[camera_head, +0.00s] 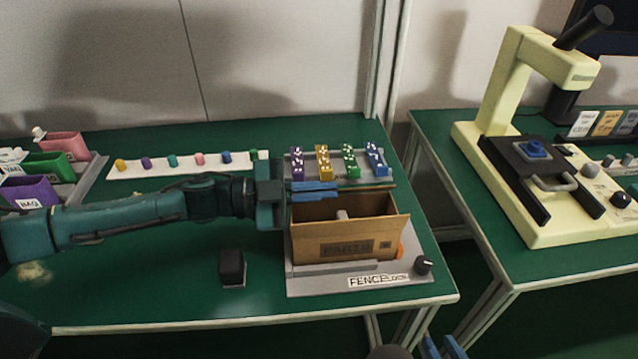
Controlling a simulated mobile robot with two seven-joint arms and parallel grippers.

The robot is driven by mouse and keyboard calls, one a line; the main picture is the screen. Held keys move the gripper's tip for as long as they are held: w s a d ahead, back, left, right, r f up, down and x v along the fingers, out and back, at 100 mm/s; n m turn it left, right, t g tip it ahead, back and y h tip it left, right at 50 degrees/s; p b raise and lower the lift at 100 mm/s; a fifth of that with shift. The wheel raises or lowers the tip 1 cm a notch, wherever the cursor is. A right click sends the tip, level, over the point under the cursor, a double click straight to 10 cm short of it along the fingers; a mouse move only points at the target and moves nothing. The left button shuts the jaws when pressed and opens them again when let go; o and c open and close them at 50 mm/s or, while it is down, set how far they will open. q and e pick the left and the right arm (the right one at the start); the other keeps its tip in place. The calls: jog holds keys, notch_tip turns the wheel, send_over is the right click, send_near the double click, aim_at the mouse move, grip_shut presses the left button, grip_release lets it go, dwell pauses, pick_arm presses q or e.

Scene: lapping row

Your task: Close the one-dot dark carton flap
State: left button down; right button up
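A brown open-topped carton (345,246) with a printed front sits in a grey fixture (300,284) labelled "FENCE". A small light item (342,215) shows inside it. A thin flap edge (368,187) shows along the carton's back, seen nearly edge-on; I cannot make out dots on it. My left gripper (332,190) reaches in from the left, its blue fingers over the carton's back left, close to that edge. Whether they touch it is unclear. The fingers look close together, and their gap is not clear. My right gripper (443,346) shows at the bottom edge, its blue fingers apart and empty.
A black knob (423,265) is at the fixture's front right. A black block (232,267) stands left of it. Behind are coloured dotted blocks (323,162) and a white strip of pegs (185,162). Bins (48,165) stand left; a cream press (510,100) stands right.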

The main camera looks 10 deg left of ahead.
pick_arm(q)
jog(key=m, duration=0.3)
jog(key=shift+s+d+f, duration=0.1)
jog(key=shift+s+f, duration=0.3)
jog(key=c, duration=2.1)
grip_release()
jog(key=shift+c, duration=0.2)
jog(key=o, duration=0.5)
jog(key=shift+c, duration=0.2)
jog(key=shift+o, duration=0.2)
jog(key=shift+s+f, duration=0.1)
